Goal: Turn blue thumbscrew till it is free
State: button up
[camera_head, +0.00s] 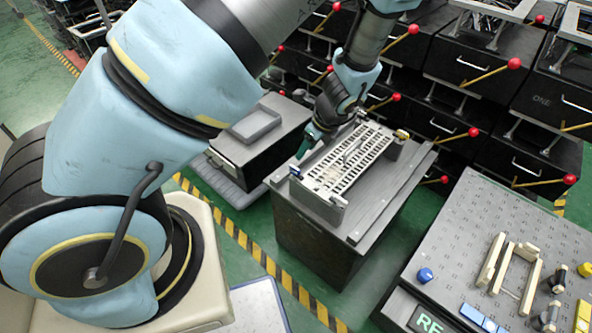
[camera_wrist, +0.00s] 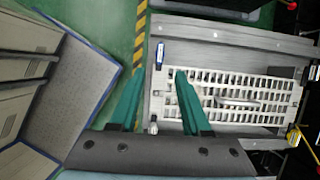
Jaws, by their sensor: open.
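The blue thumbscrew (camera_wrist: 160,54) is at the upper left corner of a pale slotted plate (camera_wrist: 236,78) in the wrist view. In the head view the small blue piece (camera_head: 295,171) shows at the plate's left edge. My gripper (camera_wrist: 160,73) is open and empty. In the wrist view its two teal fingers point toward the thumbscrew, which appears between and just beyond their tips. In the head view my gripper (camera_head: 310,140) is above the left side of the fixture, and the fingers partly overlap each other. I cannot tell the height gap to the thumbscrew.
The plate sits on a dark block (camera_head: 305,238) with grey rails. A pale screw (camera_wrist: 154,125) and a yellow one (camera_wrist: 294,135) are on the plate's other corners. A grey panel (camera_head: 470,215) with levers and knobs stands right. Black drawers with red-knobbed levers (camera_head: 474,132) are behind.

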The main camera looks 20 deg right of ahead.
aim_at(295, 167)
jog(key=p+x, duration=0.1)
jog(key=x, duration=0.9)
jog(key=shift+w+f, duration=0.15)
jog(key=shift+f, duration=0.2)
grip_shut()
